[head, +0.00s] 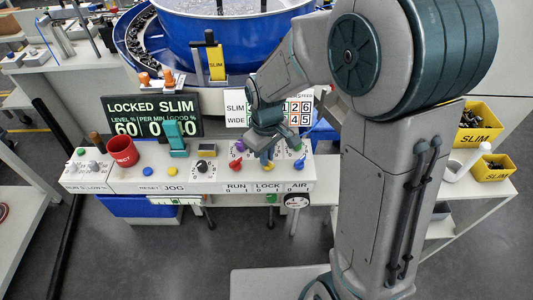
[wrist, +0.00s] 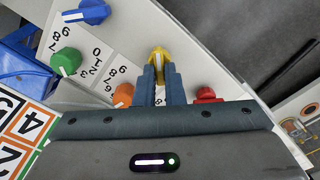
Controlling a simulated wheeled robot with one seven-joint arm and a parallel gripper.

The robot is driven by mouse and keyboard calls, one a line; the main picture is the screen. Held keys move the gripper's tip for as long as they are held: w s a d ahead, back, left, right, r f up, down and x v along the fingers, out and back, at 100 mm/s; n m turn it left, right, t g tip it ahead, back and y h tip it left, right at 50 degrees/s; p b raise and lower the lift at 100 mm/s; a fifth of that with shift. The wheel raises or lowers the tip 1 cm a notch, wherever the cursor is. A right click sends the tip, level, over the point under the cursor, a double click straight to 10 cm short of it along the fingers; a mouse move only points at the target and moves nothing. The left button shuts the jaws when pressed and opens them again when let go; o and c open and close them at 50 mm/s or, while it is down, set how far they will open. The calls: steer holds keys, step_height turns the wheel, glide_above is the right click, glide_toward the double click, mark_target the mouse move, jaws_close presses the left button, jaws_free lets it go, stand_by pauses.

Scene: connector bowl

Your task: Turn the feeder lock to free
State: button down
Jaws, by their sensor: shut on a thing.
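The feeder lock is a yellow knob (head: 266,167) above the LOCK label on the white control panel (head: 215,178). In the wrist view the yellow knob (wrist: 158,55) shows between the blue-grey fingertips, with a pale pointer line on it. My gripper (wrist: 158,75) is shut on this knob. In the head view my gripper (head: 266,153) reaches down onto the panel and hides part of the knob and its scale. The display (head: 152,116) reads LOCKED SLIM.
In the wrist view a red knob (wrist: 205,95) and an orange knob (wrist: 122,95) sit close to the fingers. A red cup (head: 122,150) stands at the left.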

steer(key=shift+n, duration=0.3)
steer(key=n, duration=0.4)
steer(key=shift+n, duration=0.3)
steer(key=n+p, duration=0.2)
steer(key=n, duration=0.3)
steer(key=shift+s+r+p, duration=0.15)
steer(key=shift+p, duration=0.15)
steer(key=n+p, duration=0.2)
steer(key=n, duration=0.2)
steer(key=shift+s+n+p, duration=0.1)
steer(key=shift+n+p, duration=0.2)
steer(key=shift+p, duration=0.1)
steer(key=shift+n+p, duration=1.05)
steer(key=shift+n, duration=0.45)
steer(key=c, duration=1.5)
jaws_free()
steer(key=shift+s, duration=0.1)
step_height(320, 180, up, 14)
steer(key=shift+f+p, duration=0.2)
steer(key=shift+p, duration=0.45)
